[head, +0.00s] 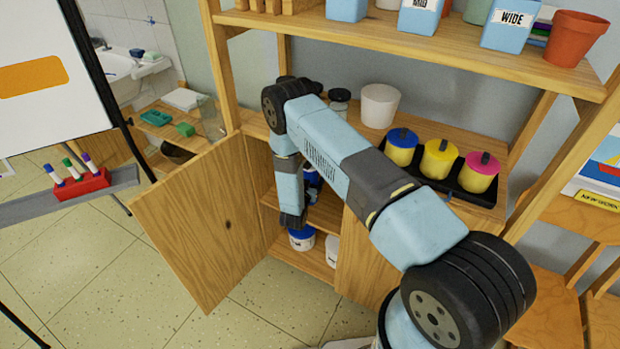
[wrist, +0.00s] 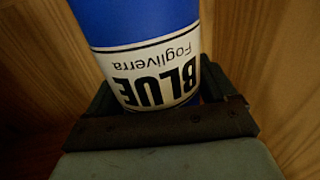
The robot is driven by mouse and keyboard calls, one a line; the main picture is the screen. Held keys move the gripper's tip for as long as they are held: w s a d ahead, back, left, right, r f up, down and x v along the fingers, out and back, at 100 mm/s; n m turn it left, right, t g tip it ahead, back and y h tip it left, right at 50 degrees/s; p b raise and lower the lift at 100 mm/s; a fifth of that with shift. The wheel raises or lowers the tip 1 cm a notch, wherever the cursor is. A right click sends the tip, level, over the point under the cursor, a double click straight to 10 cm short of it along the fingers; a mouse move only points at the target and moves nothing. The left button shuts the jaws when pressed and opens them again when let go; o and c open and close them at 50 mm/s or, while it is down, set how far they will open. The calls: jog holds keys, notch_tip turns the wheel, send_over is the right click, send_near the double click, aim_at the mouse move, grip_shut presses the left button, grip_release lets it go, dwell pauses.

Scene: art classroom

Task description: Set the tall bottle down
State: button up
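In the wrist view a tall blue bottle (wrist: 140,22) with a white label reading "BLUE Fogliverra" stands between the fingers of my gripper (wrist: 160,98). The fingers are closed around its label end, and the lettering appears upside down. In the head view my forearm reaches down into the open cabinet, and its end hides most of the gripper. A bit of blue (head: 312,178) shows behind the arm above the middle shelf (head: 325,213); it may be this bottle. I cannot tell whether the bottle's base touches the shelf.
The cabinet door (head: 205,225) stands open at left. A white jar with a blue lid (head: 302,238) stands on the lower shelf, with another white container (head: 332,251) beside it. Above, the counter carries a white pot (head: 380,106) and a black tray (head: 470,194) of paint pots.

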jog(key=shift+o, duration=1.2)
jog(key=v, duration=1.2)
